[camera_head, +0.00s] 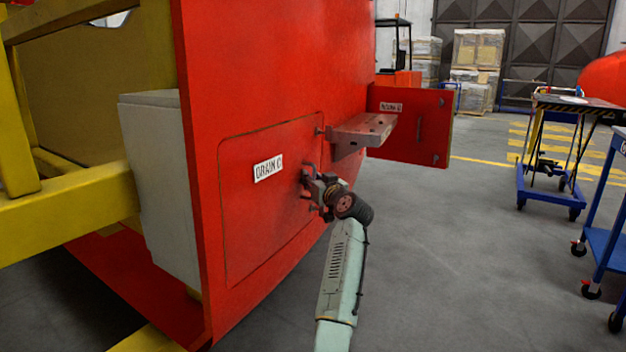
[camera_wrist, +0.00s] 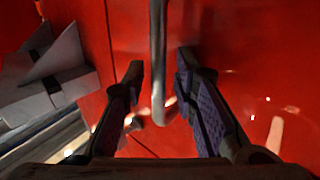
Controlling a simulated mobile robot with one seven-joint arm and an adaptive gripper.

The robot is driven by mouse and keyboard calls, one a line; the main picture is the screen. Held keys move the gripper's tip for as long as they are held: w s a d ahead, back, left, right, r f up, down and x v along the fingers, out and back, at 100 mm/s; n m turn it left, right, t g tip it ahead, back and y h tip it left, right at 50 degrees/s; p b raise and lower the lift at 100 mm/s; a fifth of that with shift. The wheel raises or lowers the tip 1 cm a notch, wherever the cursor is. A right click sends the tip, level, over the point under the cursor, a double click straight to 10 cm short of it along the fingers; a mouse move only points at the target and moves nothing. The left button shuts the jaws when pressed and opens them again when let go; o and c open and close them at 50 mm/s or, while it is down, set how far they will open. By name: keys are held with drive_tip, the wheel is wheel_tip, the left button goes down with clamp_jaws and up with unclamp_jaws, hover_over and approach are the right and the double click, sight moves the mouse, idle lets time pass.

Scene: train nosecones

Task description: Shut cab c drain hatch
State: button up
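The red drain hatch (camera_head: 262,215) with the white label "DRAIN C" (camera_head: 268,168) sits in the side of the red cab (camera_head: 270,60). It looks about flush with the panel in the head view; I cannot tell whether a small gap remains at its right edge. My gripper (camera_head: 308,188) is at the right part of the hatch, by its handle. In the wrist view a metal bar handle (camera_wrist: 158,60) stands between the two fingers of my gripper (camera_wrist: 158,75). The fingers are apart, one on each side of the bar, with visible space beside it.
A grey step bracket (camera_head: 362,129) sticks out just above and right of my gripper. Another red flap (camera_head: 428,140) stands open behind it. A grey box (camera_head: 160,180) and yellow frame (camera_head: 75,205) are at left. Blue carts (camera_head: 550,185) stand right. The floor between is clear.

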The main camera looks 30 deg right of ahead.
drive_tip(key=shift+a, duration=0.1)
drive_tip(key=s+a, duration=0.1)
drive_tip(key=s, duration=1.1)
drive_tip(key=shift+a, duration=0.2)
idle(0.3)
